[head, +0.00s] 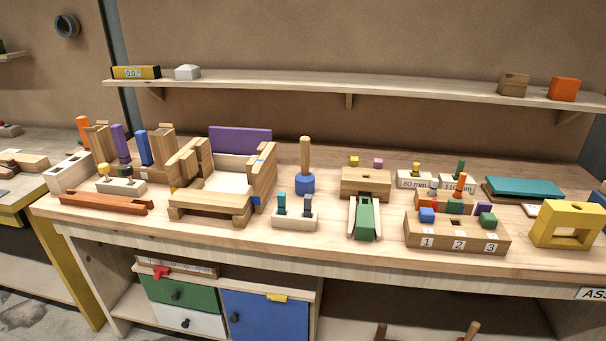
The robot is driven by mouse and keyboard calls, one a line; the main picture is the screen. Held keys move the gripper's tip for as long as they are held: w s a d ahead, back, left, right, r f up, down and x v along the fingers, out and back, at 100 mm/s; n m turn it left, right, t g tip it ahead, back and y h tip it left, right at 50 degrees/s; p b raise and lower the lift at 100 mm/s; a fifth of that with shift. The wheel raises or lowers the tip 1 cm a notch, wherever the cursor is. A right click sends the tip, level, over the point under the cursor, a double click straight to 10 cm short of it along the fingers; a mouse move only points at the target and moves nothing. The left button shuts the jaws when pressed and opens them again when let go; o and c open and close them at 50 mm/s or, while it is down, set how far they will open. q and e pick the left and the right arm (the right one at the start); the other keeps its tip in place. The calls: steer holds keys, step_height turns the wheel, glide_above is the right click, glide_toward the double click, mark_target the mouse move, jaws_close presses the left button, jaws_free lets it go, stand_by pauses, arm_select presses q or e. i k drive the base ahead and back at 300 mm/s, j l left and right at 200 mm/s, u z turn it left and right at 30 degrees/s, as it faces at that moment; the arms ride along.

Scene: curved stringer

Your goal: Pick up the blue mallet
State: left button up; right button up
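Neither of my grippers shows in the head view.
A wooden frame (210,208) with a purple panel stands left of the mallet. A shelf (350,90) runs above the bench.

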mark_target(304, 181)
steer(key=i+j+z, duration=0.1)
steer(key=i+j, duration=0.25)
steer(key=j, duration=0.3)
steer(key=i+j+z, duration=0.15)
steer(key=i+j, duration=0.15)
steer(key=j, duration=0.35)
steer(key=i+j+z, duration=0.15)
steer(key=j, duration=0.2)
